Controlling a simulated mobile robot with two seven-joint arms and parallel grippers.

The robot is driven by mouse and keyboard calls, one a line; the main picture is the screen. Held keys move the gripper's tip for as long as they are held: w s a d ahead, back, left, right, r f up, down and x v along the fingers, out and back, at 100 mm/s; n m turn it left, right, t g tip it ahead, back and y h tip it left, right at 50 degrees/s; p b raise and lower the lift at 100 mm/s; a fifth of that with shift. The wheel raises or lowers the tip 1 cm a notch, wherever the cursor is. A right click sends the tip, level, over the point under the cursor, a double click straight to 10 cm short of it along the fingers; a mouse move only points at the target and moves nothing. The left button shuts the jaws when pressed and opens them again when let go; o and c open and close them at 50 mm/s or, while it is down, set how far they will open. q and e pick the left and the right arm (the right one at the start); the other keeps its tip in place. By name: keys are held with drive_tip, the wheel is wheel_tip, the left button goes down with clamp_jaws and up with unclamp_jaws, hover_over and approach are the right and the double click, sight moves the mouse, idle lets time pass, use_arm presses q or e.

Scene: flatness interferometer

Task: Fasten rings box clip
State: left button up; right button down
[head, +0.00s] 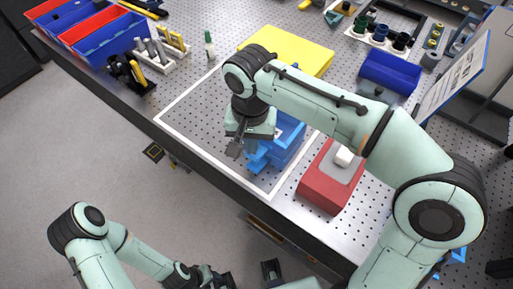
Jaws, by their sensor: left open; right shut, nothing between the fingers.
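A blue box (289,146), which I take to be the rings box, stands inside the white outline on the perforated bench. A lighter blue part (258,160), perhaps its clip, sticks out at its front left; whether it is fastened I cannot tell. My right gripper (236,151) is shut and empty, pointing down just left of the box. My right wrist and forearm hide the box's back left part. Whether the fingers touch the box I cannot tell. My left gripper (246,277) is open and empty at the bottom edge, in front of the bench and well away from the box.
A red block with a grey top (327,186) stands right of the box. A yellow case (290,48) lies behind it. A blue bin (390,75) stands at the back right. The outlined area left of my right gripper is clear.

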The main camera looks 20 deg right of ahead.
drive_tip(key=shift+f, duration=0.1)
use_arm(q)
drive_tip(key=shift+s+f+b, duration=0.3)
drive_tip(key=shift+f+b, duration=0.45)
drive_tip(key=shift+f, duration=0.05)
drive_tip(key=shift+s+f+b, duration=0.25)
drive_tip(key=shift+f+b, duration=0.45)
drive_tip(key=shift+f, duration=0.05)
use_arm(e)
drive_tip(key=shift+f, duration=2.25)
wheel_tip(320, 180, up, 5)
drive_tip(key=p, duration=0.4)
drive_tip(key=shift+r+p, duration=1.25)
drive_tip(key=shift+r, duration=0.35)
use_arm(q)
drive_tip(key=w+r, duration=0.3)
drive_tip(key=r, duration=0.4)
drive_tip(key=shift+w+r, duration=0.15)
use_arm(e)
drive_tip(key=shift+f, duration=0.1)
